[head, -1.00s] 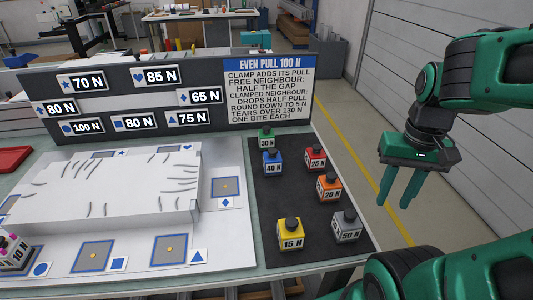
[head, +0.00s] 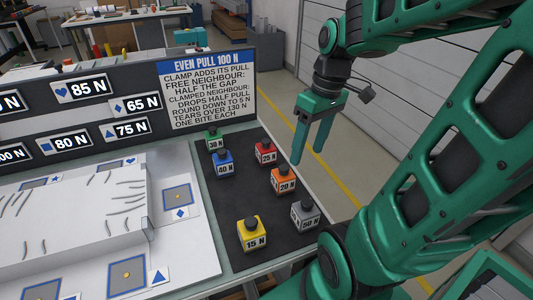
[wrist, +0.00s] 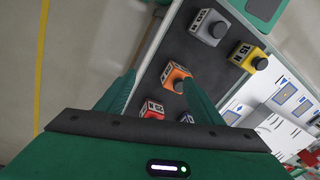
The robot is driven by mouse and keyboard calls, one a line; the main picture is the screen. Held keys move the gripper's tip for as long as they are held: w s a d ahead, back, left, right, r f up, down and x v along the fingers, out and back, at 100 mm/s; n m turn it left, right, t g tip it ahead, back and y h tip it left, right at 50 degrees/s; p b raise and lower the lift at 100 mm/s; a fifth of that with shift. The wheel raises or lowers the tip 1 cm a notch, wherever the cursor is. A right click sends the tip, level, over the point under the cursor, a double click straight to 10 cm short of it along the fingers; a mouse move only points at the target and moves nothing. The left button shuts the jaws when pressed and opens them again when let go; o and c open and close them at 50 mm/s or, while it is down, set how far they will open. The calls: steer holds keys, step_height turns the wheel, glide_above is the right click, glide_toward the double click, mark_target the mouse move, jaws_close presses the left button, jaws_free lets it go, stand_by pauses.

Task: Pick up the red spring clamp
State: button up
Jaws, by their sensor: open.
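The red clamp (head: 265,153), a small block labelled 25 N with a dark knob on top, stands upright on the dark mat (head: 225,190), behind the orange 20 N one (head: 284,180) and right of the blue 40 N one (head: 223,164). In the wrist view the red clamp (wrist: 152,109) shows between my fingers, low in the picture and partly hidden by the gripper body. My gripper (head: 308,155) is open and empty, fingers pointing down. It hangs to the right of the red clamp, apart from it, above the mat's right side or just beyond it.
A yellow 15 N block (head: 252,234), a grey 50 N block (head: 305,214) and a green 30 N block (head: 214,141) also stand on the mat. A dark sign board (head: 120,105) rises behind. A white sheet-covered form (head: 90,205) lies left.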

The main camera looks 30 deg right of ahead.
mark_target(269, 142)
steer(key=w+r+n+y, duration=0.1)
steer(key=w+n+y, duration=0.2)
steer(key=w+n, duration=1)
steer(key=shift+n, duration=0.5)
steer(key=x, duration=0.5)
steer(key=shift+s+d+f, duration=0.2)
steer(key=shift+d+f, duration=0.05)
steer(key=shift+d, duration=0.05)
steer(key=shift+w+x, duration=0.2)
steer(key=shift+x, duration=1.05)
steer(key=shift+w+x, duration=0.25)
steer(key=shift+x, duration=1)
steer(key=c, duration=1.3)
